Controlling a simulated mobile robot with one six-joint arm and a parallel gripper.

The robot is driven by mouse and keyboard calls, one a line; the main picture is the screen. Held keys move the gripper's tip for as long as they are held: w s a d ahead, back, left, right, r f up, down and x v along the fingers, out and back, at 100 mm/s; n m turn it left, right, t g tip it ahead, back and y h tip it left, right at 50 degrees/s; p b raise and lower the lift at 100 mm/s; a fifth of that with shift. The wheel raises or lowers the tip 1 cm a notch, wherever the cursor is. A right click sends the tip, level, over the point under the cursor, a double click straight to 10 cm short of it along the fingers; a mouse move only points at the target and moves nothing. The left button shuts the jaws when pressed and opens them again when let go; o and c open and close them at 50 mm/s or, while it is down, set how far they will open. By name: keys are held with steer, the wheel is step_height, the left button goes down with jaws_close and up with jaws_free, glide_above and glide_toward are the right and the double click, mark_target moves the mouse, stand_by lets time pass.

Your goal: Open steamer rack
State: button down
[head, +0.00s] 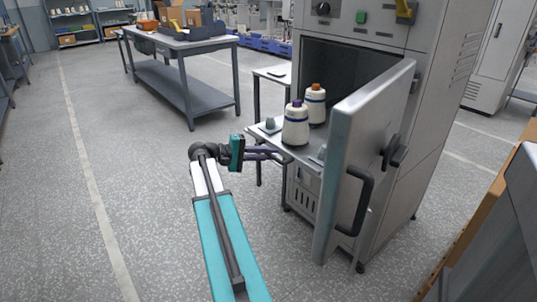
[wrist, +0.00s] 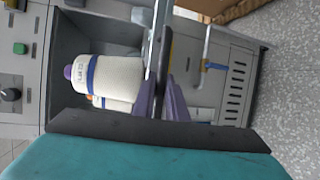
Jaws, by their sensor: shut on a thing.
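The steamer rack (head: 271,138) is a flat grey shelf that sticks out of the front of the steamer cabinet (head: 400,100). Two white cones with blue bands stand upright on it: one with a purple tip (head: 296,127) and one with an orange tip (head: 316,105). My gripper (head: 284,157) is at the rack's front edge, with its purple fingers shut on the rack's front part. In the wrist view the fingers (wrist: 162,104) close around the rack's thin edge (wrist: 160,45), and the cones (wrist: 112,78) show sideways beside it. The exact grip point is partly hidden.
The steamer door (head: 360,150) stands wide open to the right of the rack, its black handle (head: 356,205) facing out. A grey workbench (head: 190,45) with boxes stands at the back left. The floor (head: 130,150) to the left and in front is clear.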

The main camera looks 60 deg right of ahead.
steer(key=shift+d, duration=0.15)
steer(key=c, duration=1.8)
jaws_free()
steer(key=shift+o, duration=0.2)
steer(key=shift+w, duration=0.1)
steer(key=p+v, duration=0.1)
steer(key=v, duration=1.2)
steer(key=shift+w+a+p, duration=0.3)
steer(key=shift+p, duration=0.1)
